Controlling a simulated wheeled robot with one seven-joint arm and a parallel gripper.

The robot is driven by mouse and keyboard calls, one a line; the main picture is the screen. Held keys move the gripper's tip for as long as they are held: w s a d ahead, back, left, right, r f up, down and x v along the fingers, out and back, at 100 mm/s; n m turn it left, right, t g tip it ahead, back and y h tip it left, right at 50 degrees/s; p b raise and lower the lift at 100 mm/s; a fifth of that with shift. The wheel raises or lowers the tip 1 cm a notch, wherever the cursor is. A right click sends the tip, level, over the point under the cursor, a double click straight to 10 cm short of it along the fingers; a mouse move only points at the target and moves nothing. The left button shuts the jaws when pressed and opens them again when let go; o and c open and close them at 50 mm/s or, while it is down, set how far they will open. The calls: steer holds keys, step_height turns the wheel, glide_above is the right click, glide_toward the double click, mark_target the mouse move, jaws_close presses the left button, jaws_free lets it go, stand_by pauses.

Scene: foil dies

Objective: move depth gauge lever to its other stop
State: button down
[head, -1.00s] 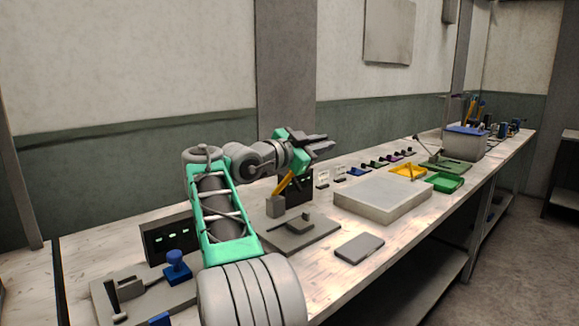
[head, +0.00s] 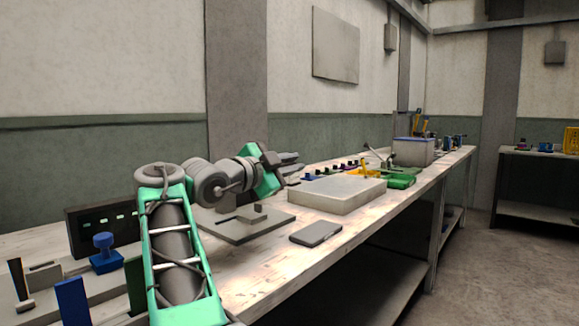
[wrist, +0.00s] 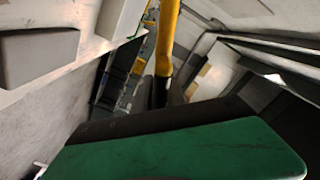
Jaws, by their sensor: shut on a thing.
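The yellow lever (wrist: 168,40) shows in the wrist view as a bar running down from the top edge to between my dark fingers. My gripper (wrist: 162,90) is shut on it near the bar's lower visible end. In the head view my gripper (head: 296,163) is over the bench, beyond the grey base plate (head: 270,228). The lever is hidden there behind my arm and gripper. The stops and the lever's angle cannot be made out.
A pale flat box (head: 335,196) stands right of the plate, with a grey slab (head: 316,234) in front. A green tray (head: 399,181) and grey bin (head: 413,151) are farther along. A blue knob (head: 105,252) and dark panel (head: 88,228) are at left. The aisle at right is clear.

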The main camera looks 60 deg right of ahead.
stand_by(0.3)
steer(key=c, duration=1.5)
jaws_free()
steer(key=shift+o, duration=0.2)
steer(key=shift+a, duration=0.1)
steer(key=w+a+p, duration=0.1)
steer(key=a, duration=0.6)
steer(key=shift+w+a, duration=0.25)
steer(key=shift+c, duration=0.4)
